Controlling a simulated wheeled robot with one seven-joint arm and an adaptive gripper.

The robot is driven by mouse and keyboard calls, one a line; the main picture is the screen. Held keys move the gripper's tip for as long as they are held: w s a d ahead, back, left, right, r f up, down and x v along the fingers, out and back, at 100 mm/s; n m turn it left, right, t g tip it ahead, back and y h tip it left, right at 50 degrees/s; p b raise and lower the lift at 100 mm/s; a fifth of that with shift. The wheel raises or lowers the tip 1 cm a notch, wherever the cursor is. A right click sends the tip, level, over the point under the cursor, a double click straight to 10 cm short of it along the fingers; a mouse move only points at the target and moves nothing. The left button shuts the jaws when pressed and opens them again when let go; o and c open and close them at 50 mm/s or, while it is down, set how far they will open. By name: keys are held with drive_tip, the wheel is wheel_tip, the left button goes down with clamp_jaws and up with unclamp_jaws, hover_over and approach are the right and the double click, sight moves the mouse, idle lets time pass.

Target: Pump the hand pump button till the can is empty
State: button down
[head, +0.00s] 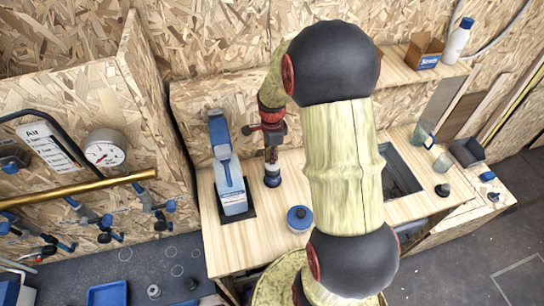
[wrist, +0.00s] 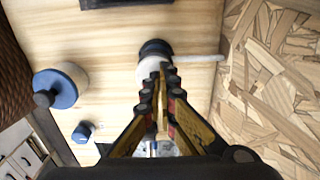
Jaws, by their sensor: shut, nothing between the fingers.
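My gripper (wrist: 161,70) is shut with nothing between its fingers. In the wrist view its fingertips overlap a white pump top with a dark blue ring (wrist: 154,47) and a thin pale spout (wrist: 205,58) pointing right. I take this as the hand pump; the fingers hide most of it. In the head view my gripper (head: 271,150) points down above a small can with a blue and white base (head: 272,177) on the wooden bench. I cannot tell whether the fingertips touch the button. The liquid level does not show.
A tall blue and white dispenser (head: 230,182) stands on a black mat just left of the can. A blue-lidded jar (head: 300,218) stands in front; it also shows in the wrist view (wrist: 60,86). The chipboard wall (head: 215,120) is close behind. A sink (head: 400,178) lies right.

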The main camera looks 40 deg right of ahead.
drive_tip(key=shift+f+b, duration=0.6)
drive_tip(key=shift+f, duration=0.7)
drive_tip(key=shift+r+p, duration=1.6)
drive_tip(key=shift+r, duration=0.6)
drive_tip(key=shift+f, duration=0.2)
drive_tip(key=shift+f+b, duration=1.25)
drive_tip(key=shift+f, duration=0.8)
drive_tip(key=shift+r+p, duration=1.6)
drive_tip(key=shift+r, duration=0.7)
drive_tip(key=shift+f, duration=0.3)
